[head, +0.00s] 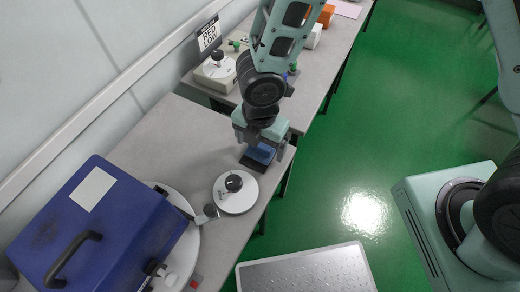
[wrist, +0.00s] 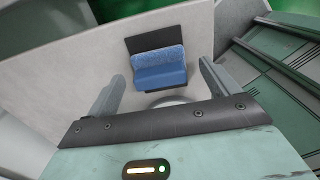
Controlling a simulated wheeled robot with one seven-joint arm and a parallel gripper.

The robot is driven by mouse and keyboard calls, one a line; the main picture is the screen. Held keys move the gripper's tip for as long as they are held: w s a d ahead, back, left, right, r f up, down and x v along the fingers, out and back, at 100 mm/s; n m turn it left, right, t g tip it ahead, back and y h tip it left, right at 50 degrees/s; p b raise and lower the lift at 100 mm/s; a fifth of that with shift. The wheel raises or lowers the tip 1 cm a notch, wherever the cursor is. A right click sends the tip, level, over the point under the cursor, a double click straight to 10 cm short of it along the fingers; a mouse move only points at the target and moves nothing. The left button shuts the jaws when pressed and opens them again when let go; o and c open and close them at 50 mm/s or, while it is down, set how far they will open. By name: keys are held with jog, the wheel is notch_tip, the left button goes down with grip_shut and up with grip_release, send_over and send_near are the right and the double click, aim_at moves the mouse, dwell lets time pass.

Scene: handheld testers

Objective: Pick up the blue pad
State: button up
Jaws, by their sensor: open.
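The blue pad (head: 261,153) lies on a dark flat piece near the right edge of the grey table, under my gripper. In the wrist view the blue pad (wrist: 159,68) shows between my two fingers, a little ahead of them, with the dark piece (wrist: 150,40) beneath it. My gripper (head: 262,145) points down over the pad. In the wrist view my gripper (wrist: 162,88) is open, with a finger to each side of the pad and nothing visibly held. The head view partly hides the pad behind the gripper.
A white round dial device (head: 236,198) stands close to the pad. A large blue case (head: 92,228) with a handle fills the table's near left. A cream box with a dial (head: 216,72) and a sign (head: 208,35) stand farther back. Green floor lies right.

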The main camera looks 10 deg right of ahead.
aim_at(260, 145)
jog(key=shift+f, duration=0.45)
jog(key=shift+c, duration=0.4)
jog(key=c, duration=1.1)
notch_tip(260, 145, up, 10)
jog(key=shift+r+p, duration=0.1)
jog(key=shift+p, duration=1.05)
